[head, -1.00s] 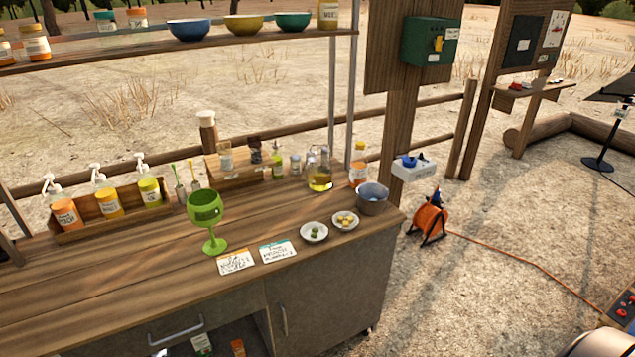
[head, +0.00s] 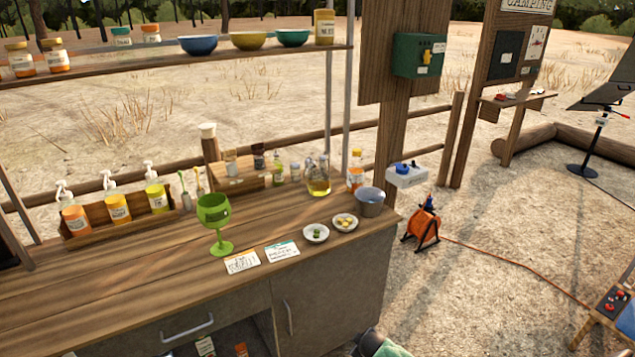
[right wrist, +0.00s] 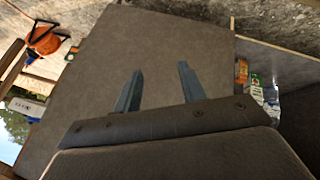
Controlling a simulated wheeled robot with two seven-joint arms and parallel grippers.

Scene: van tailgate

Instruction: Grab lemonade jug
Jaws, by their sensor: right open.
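A clear glass jug (head: 318,178) with yellow liquid in its lower part stands upright at the back right of the wooden counter in the head view. It looks like the lemonade jug, and no gripper is near it. My right gripper (right wrist: 160,68) shows in the right wrist view with its two fingers apart and nothing between them. It faces the grey cabinet front (right wrist: 150,45), below the counter top. The jug is not visible in the right wrist view. My left gripper is in neither view.
A metal pot (head: 370,202) and an orange-labelled bottle (head: 356,170) stand right of the jug. Small bottles (head: 279,172) and a wooden rack (head: 237,180) are to its left. Two small dishes (head: 316,233) and a green goblet (head: 214,222) are in front. An upper shelf (head: 170,61) runs behind.

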